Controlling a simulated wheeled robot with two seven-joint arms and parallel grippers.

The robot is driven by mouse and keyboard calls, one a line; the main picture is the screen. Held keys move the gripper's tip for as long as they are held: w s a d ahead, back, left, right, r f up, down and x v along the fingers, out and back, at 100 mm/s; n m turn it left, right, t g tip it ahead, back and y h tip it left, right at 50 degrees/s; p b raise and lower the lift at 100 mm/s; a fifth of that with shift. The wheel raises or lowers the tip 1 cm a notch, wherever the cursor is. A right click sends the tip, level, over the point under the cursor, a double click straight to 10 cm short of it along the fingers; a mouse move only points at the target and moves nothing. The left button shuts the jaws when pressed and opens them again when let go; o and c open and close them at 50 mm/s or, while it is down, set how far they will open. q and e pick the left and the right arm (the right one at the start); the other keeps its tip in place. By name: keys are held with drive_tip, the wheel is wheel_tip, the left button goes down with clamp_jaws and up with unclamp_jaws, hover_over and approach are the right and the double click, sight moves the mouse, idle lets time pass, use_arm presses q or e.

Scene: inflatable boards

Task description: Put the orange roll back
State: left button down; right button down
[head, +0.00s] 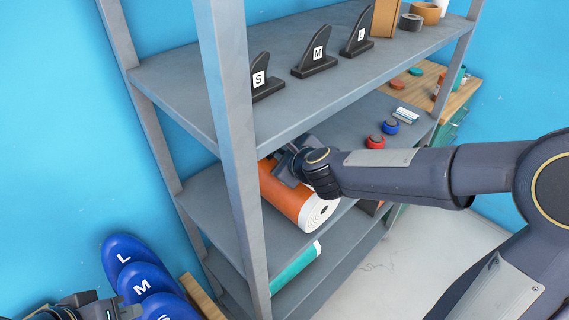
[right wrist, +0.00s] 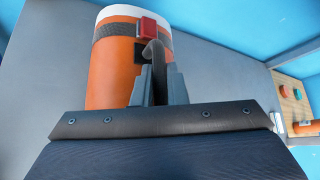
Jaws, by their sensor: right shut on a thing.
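The orange roll (head: 290,197), with a white spiral end and dark band, is at the middle shelf (head: 205,190) of the grey rack, its white end toward the front edge. I cannot tell whether it rests on the board or hangs just above it. My right gripper (head: 284,166) is at its upper side. In the right wrist view the fingers are shut on a dark strap loop of the roll (right wrist: 112,75), beside a red buckle. My left gripper (head: 112,312) is at the bottom left, partly cut off, away from the roll; its jaw opening is unclear.
A rack post (head: 232,130) stands just left of the roll. Fins (head: 316,55) stand on the upper shelf above. A teal roll (head: 297,268) lies below. Red (head: 376,141) and blue (head: 390,127) round items sit farther right. Blue lettered boards (head: 140,280) stand lower left.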

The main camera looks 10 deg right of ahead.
drive_tip(key=shift+f+b, duration=0.7)
drive_tip(key=shift+f, duration=0.75)
drive_tip(key=c, duration=1.5)
unclamp_jaws()
drive_tip(key=shift+s+f, duration=0.1)
drive_tip(key=shift+f, duration=0.1)
drive_tip(key=shift+o, duration=0.2)
drive_tip(key=shift+s+r, duration=0.2)
wheel_tip(320, 180, up, 6)
drive_tip(key=p, duration=0.4)
hover_over(304, 198)
drive_tip(key=shift+w+a+f, duration=0.1)
drive_tip(key=shift+w+f, duration=0.1)
drive_tip(key=shift+w, duration=0.25)
drive_tip(key=shift+s+r, duration=0.1)
drive_tip(key=shift+s, duration=0.35)
